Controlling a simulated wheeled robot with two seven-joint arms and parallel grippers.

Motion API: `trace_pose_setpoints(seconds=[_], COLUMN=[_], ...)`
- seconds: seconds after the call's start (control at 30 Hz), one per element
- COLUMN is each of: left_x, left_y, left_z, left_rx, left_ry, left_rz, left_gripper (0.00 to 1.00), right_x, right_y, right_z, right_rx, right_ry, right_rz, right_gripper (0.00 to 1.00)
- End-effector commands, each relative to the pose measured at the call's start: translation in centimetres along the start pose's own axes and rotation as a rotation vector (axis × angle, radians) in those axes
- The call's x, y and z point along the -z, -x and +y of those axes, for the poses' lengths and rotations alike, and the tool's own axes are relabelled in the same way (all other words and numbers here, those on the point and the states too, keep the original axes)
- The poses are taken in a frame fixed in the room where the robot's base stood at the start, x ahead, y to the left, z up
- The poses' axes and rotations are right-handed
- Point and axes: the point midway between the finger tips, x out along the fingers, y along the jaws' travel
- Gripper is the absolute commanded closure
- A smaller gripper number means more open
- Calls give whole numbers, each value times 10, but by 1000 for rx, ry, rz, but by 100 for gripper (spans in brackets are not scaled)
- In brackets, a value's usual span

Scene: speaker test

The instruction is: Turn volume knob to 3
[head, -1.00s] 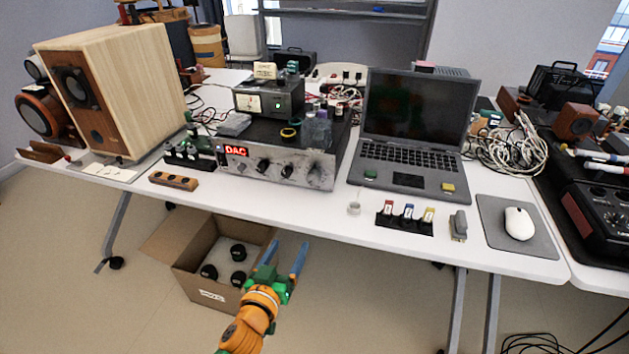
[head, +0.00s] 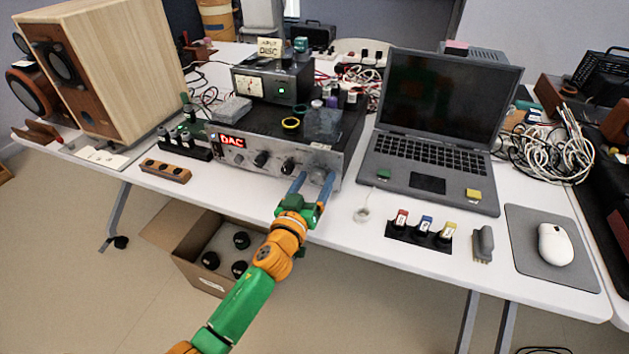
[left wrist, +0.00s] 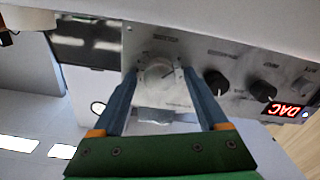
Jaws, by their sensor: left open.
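A silver amplifier (head: 225,152) with a red "DAC" display stands on the white table. Its large silver knob (head: 318,176) is at the right end of the front panel; it also shows in the left wrist view (left wrist: 158,70). The label and scale near it are too small to read. My left gripper (head: 314,180) is open, its two blue fingers pointing at the panel. In the left wrist view the fingertips (left wrist: 159,76) lie either side of the silver knob in the picture. I cannot tell if they touch it. My right gripper is not in view.
Smaller black knobs (head: 288,166) sit left of the silver knob. A laptop (head: 428,140) stands to the right, with colored cartridges (head: 420,230) and a mouse (head: 553,244) nearby. A wooden speaker (head: 110,70) is at left. An open cardboard box (head: 190,262) is on the floor.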

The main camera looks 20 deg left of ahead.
Motion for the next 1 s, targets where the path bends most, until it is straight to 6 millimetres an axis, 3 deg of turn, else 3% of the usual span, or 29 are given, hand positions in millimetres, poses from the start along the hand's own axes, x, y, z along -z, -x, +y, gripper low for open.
trace_pose_setpoints(seconds=[0.13, 0.4, 0.43, 0.77, 1.0], left_x=[0, 0, 0, 0, 0], left_y=[0, 0, 0, 0, 0], left_z=[0, 0, 0, 0, 0], left_rx=[0, 0, 0, 0, 1], left_ry=[0, 0, 0, -49, -210], left_rz=[0, 0, 0, 0, 0], left_gripper=[24, 97, 100, 100, 100], right_x=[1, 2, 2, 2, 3], right_y=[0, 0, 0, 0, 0], right_z=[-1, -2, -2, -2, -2], right_rx=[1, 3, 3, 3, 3], right_ry=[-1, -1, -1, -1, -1], right_rz=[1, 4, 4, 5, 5], right_gripper=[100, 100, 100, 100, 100])
